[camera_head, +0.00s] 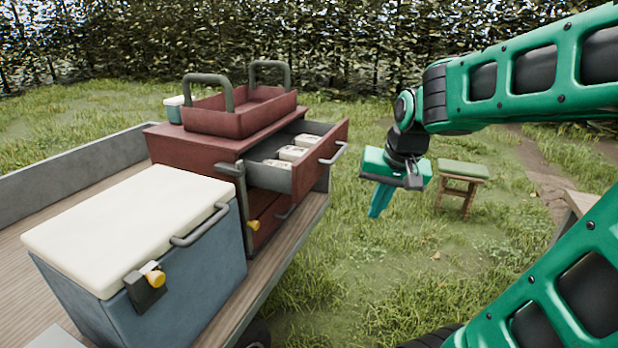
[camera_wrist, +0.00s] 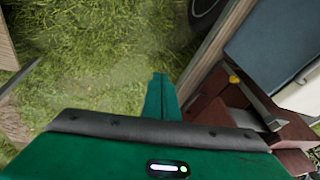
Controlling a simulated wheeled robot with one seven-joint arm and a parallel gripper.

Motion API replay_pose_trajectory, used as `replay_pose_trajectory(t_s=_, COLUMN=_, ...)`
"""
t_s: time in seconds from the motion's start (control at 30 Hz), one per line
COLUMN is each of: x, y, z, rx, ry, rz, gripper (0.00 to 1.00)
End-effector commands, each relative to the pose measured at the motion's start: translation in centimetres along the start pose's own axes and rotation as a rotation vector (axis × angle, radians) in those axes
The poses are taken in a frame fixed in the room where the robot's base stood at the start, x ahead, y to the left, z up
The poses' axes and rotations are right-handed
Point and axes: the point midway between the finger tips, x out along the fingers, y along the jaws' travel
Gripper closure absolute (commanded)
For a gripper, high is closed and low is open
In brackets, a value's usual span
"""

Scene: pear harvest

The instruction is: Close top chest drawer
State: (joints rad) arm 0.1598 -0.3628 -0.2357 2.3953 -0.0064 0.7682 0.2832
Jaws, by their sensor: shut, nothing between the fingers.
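The red chest (camera_head: 205,150) stands on the trailer bed, and part of it shows at the right of the wrist view (camera_wrist: 210,112). Its top drawer (camera_head: 322,160) is pulled out toward the right, with several pale boxes (camera_head: 291,153) inside and a light bar handle (camera_head: 334,153) on its front.
A red tray with grey handles (camera_head: 240,112) sits on the chest. A blue cooler with a white lid (camera_head: 135,225) stands in front of it on the trailer (camera_head: 85,178). A green-topped stool (camera_head: 463,170) stands on the grass to the right. Open grass lies beside the drawer.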

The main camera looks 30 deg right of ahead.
Motion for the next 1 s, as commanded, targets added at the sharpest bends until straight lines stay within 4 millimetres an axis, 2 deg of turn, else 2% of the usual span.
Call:
replay_pose_trajectory(t_s=0.03, x=-0.1, y=-2.3, z=-2.7, rx=0.023, ry=0.052, rz=-0.045, gripper=1.00)
replay_pose_trajectory(t_s=0.1, x=-0.4, y=-5.4, z=-6.0, rx=0.063, ry=0.119, rz=-0.113, gripper=1.00)
replay_pose_trajectory(t_s=0.2, x=-0.9, y=-8.7, z=-9.2, rx=0.105, ry=0.180, rz=-0.192, gripper=1.00)
replay_pose_trajectory(t_s=0.3, x=-1.1, y=-10.4, z=-10.7, rx=0.128, ry=0.207, rz=-0.234, gripper=1.00)
replay_pose_trajectory(t_s=0.47, x=0.2, y=-11.0, z=-11.3, rx=0.136, ry=0.212, rz=-0.243, gripper=1.00)
replay_pose_trajectory(t_s=1.0, x=8.5, y=-12.9, z=-13.2, rx=0.135, ry=0.210, rz=-0.239, gripper=1.00)
